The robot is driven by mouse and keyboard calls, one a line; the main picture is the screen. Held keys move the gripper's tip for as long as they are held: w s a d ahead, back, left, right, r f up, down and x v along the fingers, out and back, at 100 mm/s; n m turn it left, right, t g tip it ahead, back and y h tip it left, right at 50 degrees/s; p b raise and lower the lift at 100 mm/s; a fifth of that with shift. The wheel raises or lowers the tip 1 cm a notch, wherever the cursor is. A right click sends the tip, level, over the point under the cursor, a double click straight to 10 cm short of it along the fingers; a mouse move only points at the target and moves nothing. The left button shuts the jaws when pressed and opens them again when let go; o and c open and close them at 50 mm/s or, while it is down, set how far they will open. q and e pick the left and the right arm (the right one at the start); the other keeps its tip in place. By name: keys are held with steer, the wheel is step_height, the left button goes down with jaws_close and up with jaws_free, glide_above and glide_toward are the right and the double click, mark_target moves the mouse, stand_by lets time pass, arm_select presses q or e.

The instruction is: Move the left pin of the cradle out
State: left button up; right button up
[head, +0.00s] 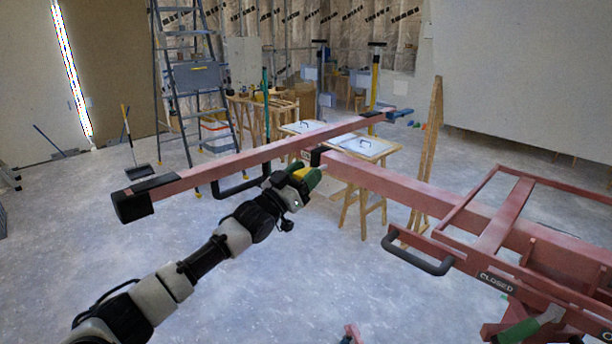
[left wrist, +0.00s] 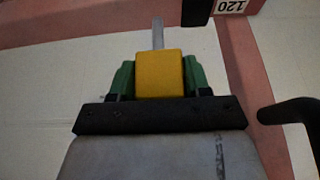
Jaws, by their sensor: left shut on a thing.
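The cradle is a long red crossbar (head: 235,158) with black end pads, held up on the red boom of the lift. My left gripper (head: 306,176) is by the middle of the cradle, near the black collar (head: 316,156). In the left wrist view its green fingers are shut on both sides of the yellow knob of the left pin (left wrist: 160,75). A thin grey shaft (left wrist: 158,33) sticks out from the knob toward the red cradle. I cannot tell whether the shaft's tip is in a hole. My right gripper is not in view.
A black loop handle (head: 243,186) hangs under the cradle beside my gripper. The red lift frame (head: 505,215), with a "CLOSED" label and another black handle (head: 418,260), fills the right. A ladder (head: 200,85) and sawhorses stand behind.

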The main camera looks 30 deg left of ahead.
arm_select(q)
steer(key=shift+s+a+r, duration=0.15)
steer(key=shift+s, duration=0.35)
steer(key=o, duration=0.9)
steer(key=shift+w, duration=0.4)
steer(key=o, duration=0.4)
steer(key=shift+w+f, duration=0.25)
steer(key=shift+w, duration=0.2)
steer(key=shift+s, duration=0.15)
steer(key=shift+s+r, duration=0.15)
steer(key=shift+s, duration=0.15)
steer(key=shift+s+f, duration=0.15)
steer(key=shift+f, duration=0.05)
steer(key=b+v, duration=0.4)
steer(key=v, duration=0.6)
steer(key=shift+a+b, duration=0.1)
steer(key=shift+b, duration=0.2)
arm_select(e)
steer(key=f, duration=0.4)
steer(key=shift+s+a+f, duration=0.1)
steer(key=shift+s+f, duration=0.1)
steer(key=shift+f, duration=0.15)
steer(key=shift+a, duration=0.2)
